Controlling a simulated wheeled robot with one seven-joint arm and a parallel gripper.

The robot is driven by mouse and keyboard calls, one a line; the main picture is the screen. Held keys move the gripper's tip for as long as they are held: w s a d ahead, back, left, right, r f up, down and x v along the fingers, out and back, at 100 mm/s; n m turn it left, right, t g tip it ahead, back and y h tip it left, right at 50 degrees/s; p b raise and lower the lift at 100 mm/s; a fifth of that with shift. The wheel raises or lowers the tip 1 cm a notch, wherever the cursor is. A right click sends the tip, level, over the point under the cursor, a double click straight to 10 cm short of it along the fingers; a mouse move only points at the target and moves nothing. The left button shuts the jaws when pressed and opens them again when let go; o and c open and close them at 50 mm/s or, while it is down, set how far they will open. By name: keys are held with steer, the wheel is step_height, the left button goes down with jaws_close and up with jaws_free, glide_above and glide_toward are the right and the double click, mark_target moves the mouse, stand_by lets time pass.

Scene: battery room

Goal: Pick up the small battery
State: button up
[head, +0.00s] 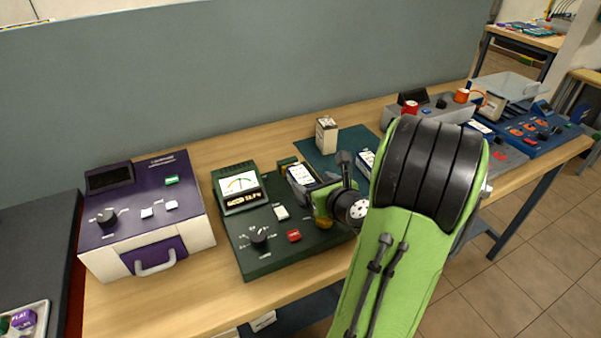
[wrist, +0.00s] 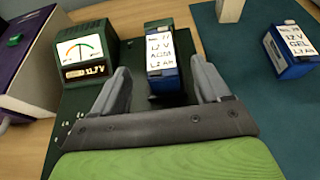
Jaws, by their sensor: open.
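A small blue battery (wrist: 161,51) with a white handwritten label stands on the dark green tester (head: 262,258), right of its meter, in the wrist view. Its label also shows in the head view (head: 300,173). My gripper (wrist: 160,70) is open, with one finger on each side of the battery and a gap visible on both sides. In the head view my gripper (head: 322,180) is over the tester's right part, partly hidden by my arm.
A beige box-like battery (head: 327,135) stands on the mat behind. A purple and white unit (head: 147,215) stands left of the tester. A grey unit (head: 432,110) and a blue unit (head: 540,125) are at the right. A grey partition (head: 240,75) closes the table's back.

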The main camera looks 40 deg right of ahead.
mark_target(302, 175)
steer(key=x, duration=0.5)
steer(key=shift+w+d+f+b, duration=0.1)
steer(key=shift+w+f+b, duration=0.1)
steer(key=shift+w+b, duration=0.15)
steer(key=shift+r, duration=0.1)
jaws_close()
step_height(302, 175, up, 10)
steer(key=p, duration=0.5)
